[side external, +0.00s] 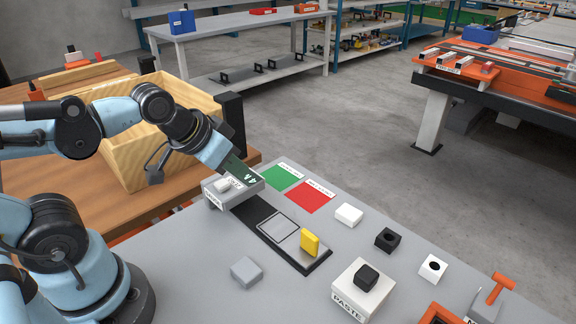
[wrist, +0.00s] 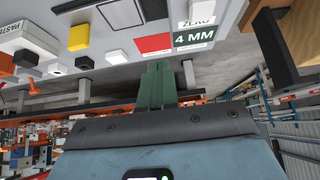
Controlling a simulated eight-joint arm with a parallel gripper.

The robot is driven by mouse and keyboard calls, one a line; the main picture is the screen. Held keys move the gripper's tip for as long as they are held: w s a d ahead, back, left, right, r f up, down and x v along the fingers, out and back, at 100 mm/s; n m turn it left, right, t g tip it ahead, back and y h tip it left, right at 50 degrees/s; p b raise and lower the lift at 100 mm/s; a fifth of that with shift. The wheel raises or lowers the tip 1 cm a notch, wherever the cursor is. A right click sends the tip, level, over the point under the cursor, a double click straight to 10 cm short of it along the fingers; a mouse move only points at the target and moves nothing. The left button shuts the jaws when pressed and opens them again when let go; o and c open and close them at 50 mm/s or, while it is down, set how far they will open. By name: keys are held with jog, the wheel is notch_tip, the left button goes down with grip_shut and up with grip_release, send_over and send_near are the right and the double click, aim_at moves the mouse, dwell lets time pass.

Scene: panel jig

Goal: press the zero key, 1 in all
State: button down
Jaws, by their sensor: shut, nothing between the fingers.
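The grey gauge box (side external: 212,197) stands at the far left of the panel in the side view, with a pale raised key (side external: 223,185) on top and a ZERO label beside it. A dark green 4 MM readout (side external: 248,177) is at its back edge; it also shows in the wrist view (wrist: 194,38), by the white ZERO label (wrist: 200,22). My gripper (side external: 230,162) is above and behind the box, tilted down. Its green fingers are shut and empty in the wrist view (wrist: 157,70). The side view does not clearly show the fingertips or any contact with the key.
A dark strip carries a framed plate (side external: 278,227) and a yellow block (side external: 310,242). Green (side external: 281,178) and red (side external: 311,197) pads lie behind. A wooden bin (side external: 130,145) stands left.

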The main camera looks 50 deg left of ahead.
notch_tip(320, 180, up, 6)
jog(key=n+t+h, duration=0.2)
jog(key=n+h, duration=0.1)
jog(key=n, duration=0.2)
send_over(217, 184)
jog(key=shift+f, duration=0.15)
jog(key=shift+f, duration=4.25)
jog(key=shift+f, duration=0.2)
jog(key=shift+f, duration=0.25)
